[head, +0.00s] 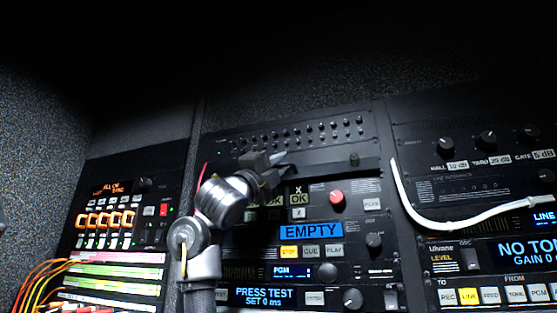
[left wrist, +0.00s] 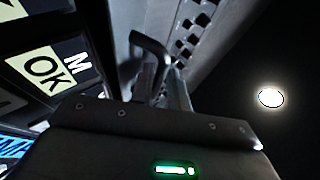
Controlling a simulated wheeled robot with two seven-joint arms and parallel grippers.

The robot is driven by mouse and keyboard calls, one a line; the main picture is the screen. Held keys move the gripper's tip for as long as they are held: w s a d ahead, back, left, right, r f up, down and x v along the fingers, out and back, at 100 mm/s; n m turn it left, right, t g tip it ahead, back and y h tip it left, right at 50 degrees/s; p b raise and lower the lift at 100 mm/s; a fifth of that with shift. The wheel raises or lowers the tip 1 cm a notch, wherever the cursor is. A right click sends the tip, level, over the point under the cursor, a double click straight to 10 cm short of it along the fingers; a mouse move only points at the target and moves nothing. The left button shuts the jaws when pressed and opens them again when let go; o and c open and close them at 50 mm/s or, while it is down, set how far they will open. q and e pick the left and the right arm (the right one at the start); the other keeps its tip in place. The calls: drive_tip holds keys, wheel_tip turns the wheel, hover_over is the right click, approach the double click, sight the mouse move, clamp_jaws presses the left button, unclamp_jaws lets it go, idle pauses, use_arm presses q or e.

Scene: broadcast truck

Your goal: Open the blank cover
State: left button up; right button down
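A plain black strip (head: 325,169), which looks like the blank cover, runs across the middle rack below a panel with rows of small knobs. A dark round knob (head: 354,159) is near its right end. My left gripper (head: 281,158) is at the strip's left end, its fingers pointing right along it. In the left wrist view, the dark fingers (left wrist: 162,72) are close to a perforated metal strip (left wrist: 203,38). The gap between them is unclear, and I cannot tell whether they touch or hold the cover. My right gripper is not in view.
Below the strip are a red button (head: 337,197), OK keys (head: 299,199) and a blue EMPTY display (head: 311,232). A white cable (head: 470,224) hangs across the right rack. Colored cables (head: 35,285) are at lower left. Space above the racks is dark.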

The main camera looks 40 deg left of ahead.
use_arm(q)
clamp_jaws()
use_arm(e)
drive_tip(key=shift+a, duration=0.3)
use_arm(q)
drive_tip(key=shift+a+r+n+g+y, duration=0.1)
drive_tip(key=shift+r+n+g+y, duration=0.15)
drive_tip(key=shift+n+g+y, duration=0.35)
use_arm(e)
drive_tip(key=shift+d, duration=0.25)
use_arm(q)
drive_tip(key=shift+r+n+g+y+p, duration=0.3)
drive_tip(key=shift+r+n+g+y, duration=0.25)
drive_tip(key=shift+n+g, duration=0.35)
drive_tip(key=shift+w+r+n+g+y+p, duration=0.1)
drive_tip(key=shift+r+n+g+y+p, duration=0.25)
drive_tip(key=shift+n+g+p, duration=0.45)
drive_tip(key=shift+w+r+g, duration=0.1)
drive_tip(key=shift+w+g, duration=0.1)
drive_tip(key=shift+g, duration=1)
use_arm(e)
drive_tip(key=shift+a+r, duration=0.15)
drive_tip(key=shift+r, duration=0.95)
use_arm(q)
drive_tip(key=shift+w+a+n, duration=0.1)
drive_tip(key=shift+n, duration=0.2)
